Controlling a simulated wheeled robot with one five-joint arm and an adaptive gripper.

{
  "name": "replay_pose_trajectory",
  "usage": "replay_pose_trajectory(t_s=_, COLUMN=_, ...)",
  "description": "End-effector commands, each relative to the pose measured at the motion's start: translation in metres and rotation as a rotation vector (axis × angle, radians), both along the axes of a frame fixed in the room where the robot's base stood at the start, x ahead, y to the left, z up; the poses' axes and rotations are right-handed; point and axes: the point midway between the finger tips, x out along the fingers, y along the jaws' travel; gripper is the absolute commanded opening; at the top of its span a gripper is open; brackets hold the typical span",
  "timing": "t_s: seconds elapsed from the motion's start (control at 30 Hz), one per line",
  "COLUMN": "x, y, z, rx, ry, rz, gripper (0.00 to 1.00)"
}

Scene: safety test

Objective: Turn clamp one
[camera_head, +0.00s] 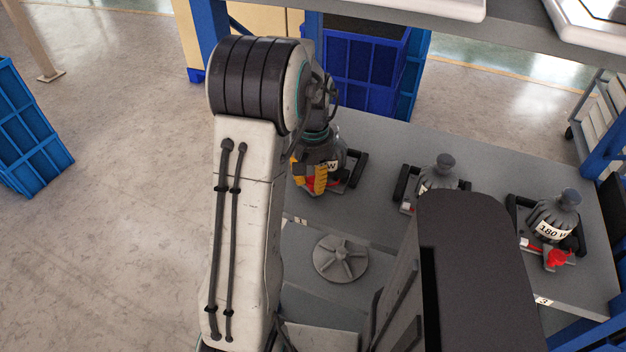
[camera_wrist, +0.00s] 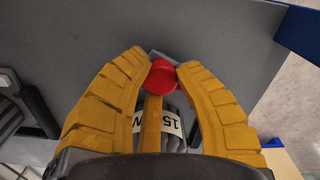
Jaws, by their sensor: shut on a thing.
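My gripper (camera_head: 314,181) reaches down at the leftmost station on the grey table. In the wrist view its yellow fingers (camera_wrist: 164,70) are closed around the red knob of the clamp (camera_wrist: 162,77). Behind the knob is a grey ribbed body with a white label reading "15" and part of a W (camera_wrist: 170,122). In the head view my arm and fingers hide most of this clamp. The dark bulb-shaped body (camera_head: 341,157) and its black holder (camera_head: 356,173) show beside the fingers.
A middle bulb-shaped body (camera_head: 438,172) is partly hidden by my own body. A right one labelled 180 W (camera_head: 553,213) has a red clamp (camera_head: 560,258). A round grey disc (camera_head: 341,257) lies nearer. Blue crates (camera_head: 360,75) stand behind; a shelf overhangs the table.

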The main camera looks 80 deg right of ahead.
Motion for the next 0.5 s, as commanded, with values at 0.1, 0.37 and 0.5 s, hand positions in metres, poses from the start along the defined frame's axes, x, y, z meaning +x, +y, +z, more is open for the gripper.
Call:
replay_pose_trajectory(t_s=0.1, x=0.0001, y=0.0022, z=-0.0033, rx=0.009, ry=-0.001, rz=0.101, gripper=0.0)
replay_pose_trajectory(t_s=0.37, x=0.0001, y=0.0026, z=-0.0033, rx=0.01, ry=-0.001, rz=0.29, gripper=0.0)
replay_pose_trajectory(t_s=0.5, x=0.0001, y=0.0027, z=-0.0033, rx=0.01, ry=-0.002, rz=0.361, gripper=0.0)
